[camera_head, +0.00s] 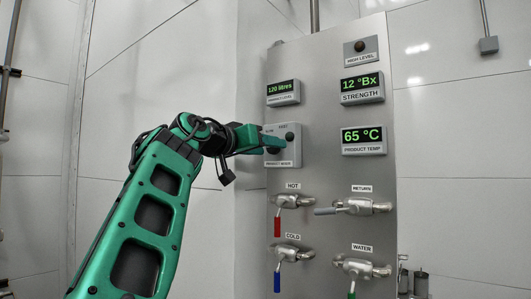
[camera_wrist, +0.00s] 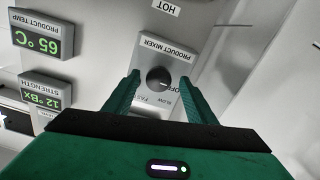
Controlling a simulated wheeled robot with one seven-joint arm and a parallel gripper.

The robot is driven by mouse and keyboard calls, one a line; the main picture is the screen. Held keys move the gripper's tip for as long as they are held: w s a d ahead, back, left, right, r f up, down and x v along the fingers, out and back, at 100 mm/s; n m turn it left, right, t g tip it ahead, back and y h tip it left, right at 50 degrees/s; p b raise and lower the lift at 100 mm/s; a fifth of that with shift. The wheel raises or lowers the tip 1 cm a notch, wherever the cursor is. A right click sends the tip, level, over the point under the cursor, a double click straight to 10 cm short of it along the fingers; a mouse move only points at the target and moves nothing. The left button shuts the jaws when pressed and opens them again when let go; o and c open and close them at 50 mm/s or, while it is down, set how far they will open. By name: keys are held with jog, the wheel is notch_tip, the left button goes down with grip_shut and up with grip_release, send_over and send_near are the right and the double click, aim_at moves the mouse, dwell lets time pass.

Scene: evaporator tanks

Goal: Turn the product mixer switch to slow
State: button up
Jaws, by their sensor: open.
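The product mixer box (camera_head: 284,158) is a grey unit on the left of the steel panel. Its round dark switch knob (camera_wrist: 157,77) shows in the wrist view, where the picture is upside down. A small light mark on the knob seems to point towards the OFF label; SLOW and FAST are printed beside it. My gripper (camera_wrist: 159,82) is open, with one green finger on each side of the knob. I cannot tell whether the fingers touch it. In the head view my gripper (camera_head: 275,143) is in front of the box and hides part of its face.
Displays for volume (camera_head: 283,91), strength (camera_head: 362,86) and product temperature (camera_head: 363,140) surround the box. Below are the hot valve (camera_head: 292,201) with a red handle, the return valve (camera_head: 360,207), the cold valve (camera_head: 291,254) and the water valve (camera_head: 361,268). Left of the panel is open wall.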

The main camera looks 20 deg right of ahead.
jog(key=shift+w+d, duration=0.2)
jog(key=shift+d, duration=0.1)
jog(key=c, duration=1)
jog(key=shift+c, duration=0.2)
jog(key=shift+w+a+r+m, duration=0.1)
jog(key=shift+a+m, duration=0.05)
jog(key=shift+m, duration=4.05)
